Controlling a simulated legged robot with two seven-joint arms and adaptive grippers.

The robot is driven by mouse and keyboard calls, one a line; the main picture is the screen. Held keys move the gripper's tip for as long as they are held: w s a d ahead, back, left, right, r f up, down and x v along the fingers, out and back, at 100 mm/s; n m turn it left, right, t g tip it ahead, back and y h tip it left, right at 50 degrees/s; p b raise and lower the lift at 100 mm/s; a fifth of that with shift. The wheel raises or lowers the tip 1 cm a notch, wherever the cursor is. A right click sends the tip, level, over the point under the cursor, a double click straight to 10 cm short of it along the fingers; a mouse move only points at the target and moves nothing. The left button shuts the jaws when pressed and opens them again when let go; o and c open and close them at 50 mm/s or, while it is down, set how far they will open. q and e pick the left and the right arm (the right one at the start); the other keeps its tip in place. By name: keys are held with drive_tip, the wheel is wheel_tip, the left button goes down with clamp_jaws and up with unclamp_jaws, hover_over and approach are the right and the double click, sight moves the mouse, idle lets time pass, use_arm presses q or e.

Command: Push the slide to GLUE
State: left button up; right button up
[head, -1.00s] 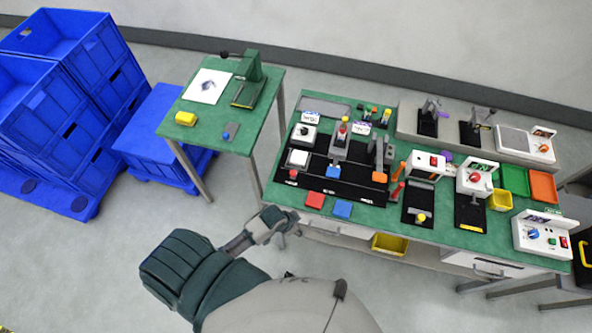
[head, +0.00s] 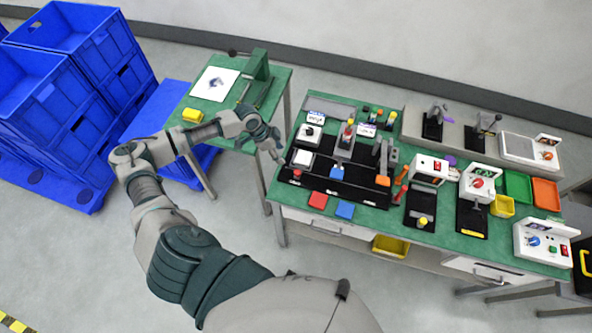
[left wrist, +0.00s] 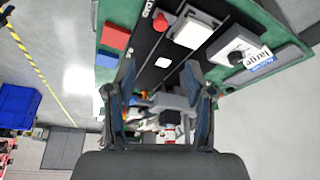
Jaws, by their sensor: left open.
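The black slide panel (head: 330,182) lies on the green workbench, with parallel tracks and small light labels too small to read. A white square block (head: 302,158) sits at its left side; it also shows in the left wrist view (left wrist: 193,30). I cannot tell which piece is the slide or which place is GLUE. My left gripper (head: 279,152) is open and empty, just left of the panel's left end. Its two fingers (left wrist: 165,105) frame the panel in the left wrist view. My right gripper is not in view.
Red (head: 318,200) and blue (head: 344,209) pads lie at the bench's front edge. A lever with an orange block (head: 382,181) and a white control box (head: 428,168) stand further right. A smaller green table (head: 222,112) stands left, with blue crates beyond.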

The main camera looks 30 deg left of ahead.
sight(297, 172)
use_arm(q)
drive_tip(key=p+x, duration=0.1)
drive_tip(key=x, duration=1.3)
drive_tip(key=shift+w+f, duration=0.1)
drive_tip(key=shift+w+d+f, duration=0.1)
drive_tip(key=shift+f, duration=0.4)
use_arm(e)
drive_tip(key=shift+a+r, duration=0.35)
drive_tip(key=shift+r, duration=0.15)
use_arm(q)
clamp_jaws()
